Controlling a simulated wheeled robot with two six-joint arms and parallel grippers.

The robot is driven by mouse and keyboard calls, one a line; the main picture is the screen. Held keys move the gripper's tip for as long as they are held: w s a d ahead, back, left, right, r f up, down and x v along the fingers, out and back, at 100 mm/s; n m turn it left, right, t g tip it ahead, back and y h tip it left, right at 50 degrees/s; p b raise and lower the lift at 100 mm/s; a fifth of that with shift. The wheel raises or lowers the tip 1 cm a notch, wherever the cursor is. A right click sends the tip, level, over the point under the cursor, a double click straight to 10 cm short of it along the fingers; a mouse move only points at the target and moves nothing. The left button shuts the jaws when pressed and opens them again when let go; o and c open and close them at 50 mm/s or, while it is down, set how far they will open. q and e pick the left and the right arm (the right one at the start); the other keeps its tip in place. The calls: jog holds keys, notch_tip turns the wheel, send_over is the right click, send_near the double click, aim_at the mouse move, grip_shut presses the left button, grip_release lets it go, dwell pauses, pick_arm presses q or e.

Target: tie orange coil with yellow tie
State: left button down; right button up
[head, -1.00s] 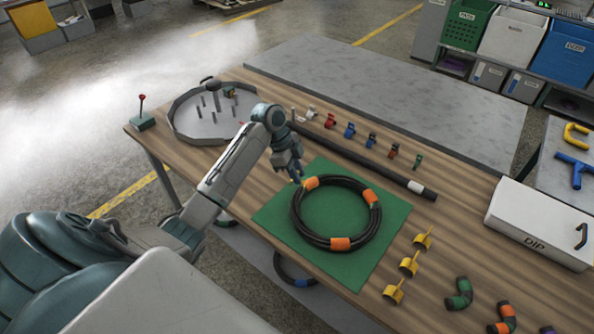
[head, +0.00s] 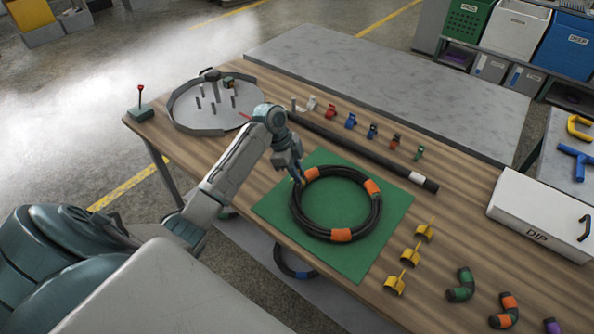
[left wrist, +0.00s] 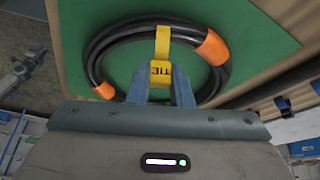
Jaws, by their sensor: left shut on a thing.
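The orange coil (head: 378,212) is a black hose wound in a ring with orange bands, lying flat on a green mat (head: 275,208). My left gripper (head: 298,181) is at the coil's upper left side, pointing down. In the left wrist view its blue fingers (left wrist: 160,88) are shut on a yellow tie (left wrist: 161,45) marked TIE. The tie reaches across the coil's hose (left wrist: 125,38), between two orange bands. Whether it wraps under the hose is hidden. My right gripper is not in view.
Three yellow pieces (head: 410,256) stand right of the mat. A black bar (head: 350,155) and a row of small coloured clips (head: 351,121) lie behind it. A round grey tray with pegs (head: 190,122) is at back left. A white DIP box (head: 540,215) is at right.

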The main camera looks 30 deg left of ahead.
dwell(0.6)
pick_arm(q)
jog(key=shift+f, duration=0.35)
dwell(0.4)
jog(key=shift+f, duration=0.4)
jog(key=shift+f+b, duration=0.3)
jog(key=shift+f, duration=0.1)
jog(key=shift+f+b, duration=0.35)
jog(key=shift+f, duration=0.3)
dwell(0.4)
jog(key=c, duration=1.2)
grip_release()
jog(key=shift+c, duration=0.2)
jog(key=shift+r, duration=0.1)
